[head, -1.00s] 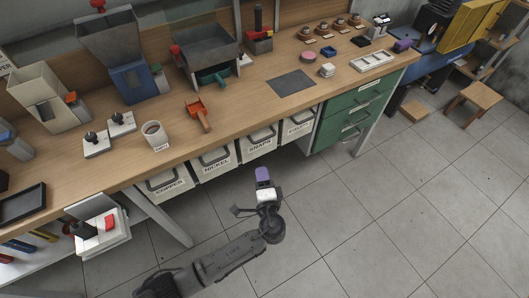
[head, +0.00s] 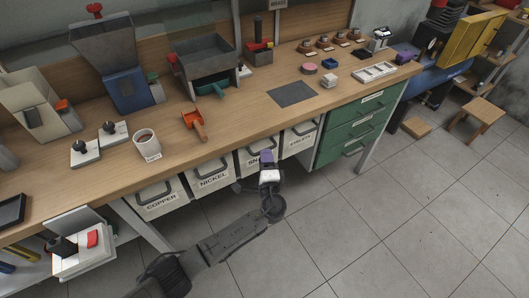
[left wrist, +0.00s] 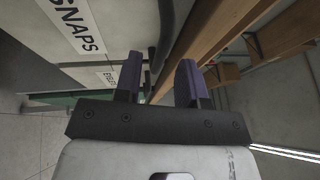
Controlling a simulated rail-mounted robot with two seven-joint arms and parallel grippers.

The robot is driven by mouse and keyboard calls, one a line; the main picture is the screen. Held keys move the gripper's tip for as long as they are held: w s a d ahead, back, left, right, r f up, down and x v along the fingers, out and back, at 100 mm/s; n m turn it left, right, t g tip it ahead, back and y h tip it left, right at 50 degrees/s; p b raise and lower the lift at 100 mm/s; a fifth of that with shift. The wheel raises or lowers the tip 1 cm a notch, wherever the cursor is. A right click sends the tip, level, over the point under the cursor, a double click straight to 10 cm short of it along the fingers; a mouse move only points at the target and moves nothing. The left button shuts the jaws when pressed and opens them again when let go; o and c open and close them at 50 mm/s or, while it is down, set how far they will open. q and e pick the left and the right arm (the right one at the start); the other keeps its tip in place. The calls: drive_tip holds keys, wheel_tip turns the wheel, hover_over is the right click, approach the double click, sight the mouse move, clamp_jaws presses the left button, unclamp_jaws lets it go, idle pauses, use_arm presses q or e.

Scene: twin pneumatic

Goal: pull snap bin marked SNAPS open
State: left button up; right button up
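The white snap bin (head: 246,166) hangs under the bench between the NICKEL bin and another white bin, its front level with theirs. My left gripper (head: 266,157), with purple fingers, is in front of it and hides part of its label. In the left wrist view, the SNAPS label (left wrist: 78,25) is at upper left. The left gripper there (left wrist: 158,78) has its fingers apart, with a dark bar, apparently the bin's handle (left wrist: 162,45), showing between them. I cannot tell how deep the bar sits between the fingers. My right gripper is not in view.
The COPPER bin (head: 160,199) and NICKEL bin (head: 211,182) are to the left, and another white bin (head: 299,140) is to the right. Green drawers (head: 352,132) stand beyond it. The wooden bench top (head: 240,118) overhangs the bins. The tiled floor (head: 400,220) in front is clear.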

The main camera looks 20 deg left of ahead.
sight(254, 146)
use_arm(q)
drive_tip(key=shift+b+x, duration=0.35)
drive_tip(key=shift+x, duration=1.3)
drive_tip(key=shift+c, duration=0.4)
clamp_jaws()
